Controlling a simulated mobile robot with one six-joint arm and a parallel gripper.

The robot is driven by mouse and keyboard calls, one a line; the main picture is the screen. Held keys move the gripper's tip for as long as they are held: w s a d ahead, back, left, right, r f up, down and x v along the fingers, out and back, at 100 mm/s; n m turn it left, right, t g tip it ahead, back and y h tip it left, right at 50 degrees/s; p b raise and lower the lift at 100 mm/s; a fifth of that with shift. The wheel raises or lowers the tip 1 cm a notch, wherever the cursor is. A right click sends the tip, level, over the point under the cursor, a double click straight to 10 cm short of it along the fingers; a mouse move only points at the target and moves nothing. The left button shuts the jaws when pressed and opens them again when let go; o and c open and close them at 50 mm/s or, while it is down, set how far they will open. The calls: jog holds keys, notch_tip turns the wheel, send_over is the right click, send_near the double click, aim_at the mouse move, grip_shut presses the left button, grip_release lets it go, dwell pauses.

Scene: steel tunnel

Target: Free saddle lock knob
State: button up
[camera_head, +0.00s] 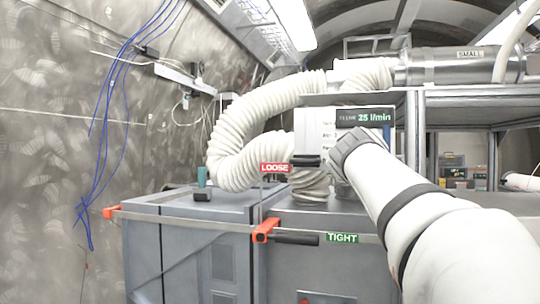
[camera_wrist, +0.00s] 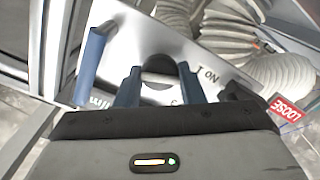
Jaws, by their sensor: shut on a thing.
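In the wrist view, the two blue fingers of my gripper (camera_wrist: 160,86) stand on either side of a dark round knob (camera_wrist: 158,66). My gripper is shut on this knob, in front of a pale plate (camera_wrist: 205,52) with lettering that reads "ON". The fingers hide the knob's sides. Whether it is the saddle lock knob cannot be told. In the head view, my arm reaches to a panel (camera_head: 366,118) reading "25 l/min", and my fingers cannot be made out. A red LOOSE label (camera_head: 275,168) is left of the arm's end; a green TIGHT label (camera_head: 342,238) is lower.
A thick white corrugated hose (camera_head: 240,125) loops behind the panel. Grey cabinets (camera_head: 190,245) stand below, with orange clamps (camera_head: 265,230) on a bar. Blue cables (camera_head: 125,70) hang at the left wall. A metal shelf (camera_head: 460,92) stands at right.

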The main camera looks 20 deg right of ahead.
jog(key=n+p, duration=0.2)
jog(key=n, duration=1)
jog(key=shift+f, duration=0.1)
dwell(0.6)
jog(key=o, duration=1)
jog(key=v, duration=0.7)
jog(key=shift+s+a+b, duration=0.25)
jog(key=shift+s+b, duration=0.05)
jog(key=shift+f, duration=0.15)
